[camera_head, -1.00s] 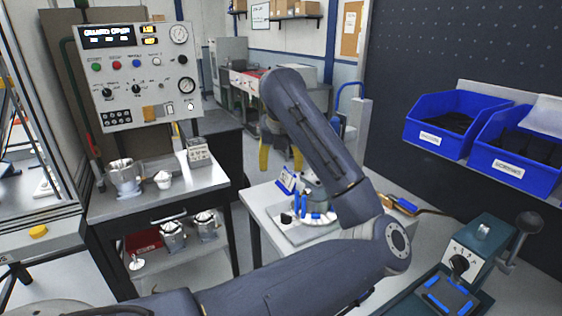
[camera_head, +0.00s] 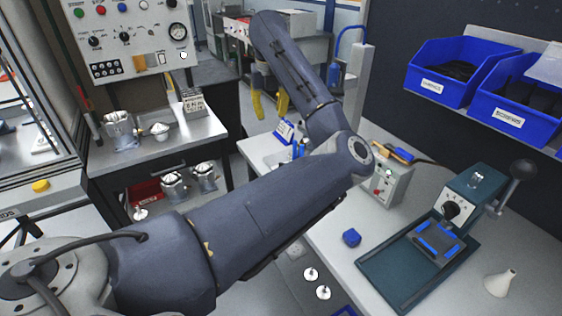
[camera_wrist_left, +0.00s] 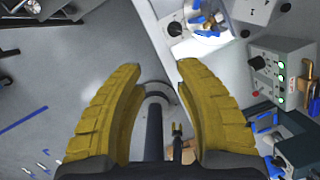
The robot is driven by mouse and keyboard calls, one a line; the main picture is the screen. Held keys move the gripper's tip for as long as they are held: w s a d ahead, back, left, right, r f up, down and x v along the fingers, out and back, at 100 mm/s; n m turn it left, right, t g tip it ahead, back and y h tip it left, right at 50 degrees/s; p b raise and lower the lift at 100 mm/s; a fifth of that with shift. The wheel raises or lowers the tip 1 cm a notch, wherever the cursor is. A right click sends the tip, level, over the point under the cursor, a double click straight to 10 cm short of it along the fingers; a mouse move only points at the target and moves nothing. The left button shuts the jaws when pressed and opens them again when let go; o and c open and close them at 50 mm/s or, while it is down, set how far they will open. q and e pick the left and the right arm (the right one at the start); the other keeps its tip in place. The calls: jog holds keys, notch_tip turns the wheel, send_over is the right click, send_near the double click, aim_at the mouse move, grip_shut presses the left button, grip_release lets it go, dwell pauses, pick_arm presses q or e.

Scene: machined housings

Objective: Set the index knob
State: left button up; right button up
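Which knob is the index knob is not clear from the views. A black knob (camera_head: 452,210) sits on the teal machine's front at right in the head view. Another dark knob (camera_head: 389,186) is on a grey box with green lights beside my elbow; the wrist view shows this box's knob (camera_wrist_left: 257,63) at right. A third dark knob (camera_wrist_left: 175,28) lies near the round fixture at the wrist view's top. My left gripper (camera_head: 270,112) hangs fingers down behind the bench. Its yellow fingers (camera_wrist_left: 157,75) are wide apart, with nothing held. My right gripper is out of view.
The round fixture (camera_wrist_left: 210,18) is mostly hidden behind my left arm in the head view. A blue block (camera_head: 351,237) and white cone (camera_head: 500,283) lie on the right bench. Blue bins (camera_head: 455,70) hang above. A control panel (camera_head: 125,40) stands at left.

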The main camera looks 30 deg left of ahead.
aim_at(281, 163)
pick_arm(q)
jog(key=w+f+n+g+h, duration=0.1)
jog(key=w+f+n+g, duration=0.1)
jog(key=w+f+n, duration=0.75)
jog(key=s+f, duration=0.1)
jog(key=f, duration=0.4)
jog(key=s+f+n, duration=0.1)
jog(key=f, duration=0.4)
jog(key=s+f+n, duration=0.1)
jog(key=f, duration=0.4)
jog(key=shift+s+a+f+n, duration=0.1)
jog(key=shift+f+n, duration=0.15)
jog(key=shift+f, duration=0.1)
grip_shut()
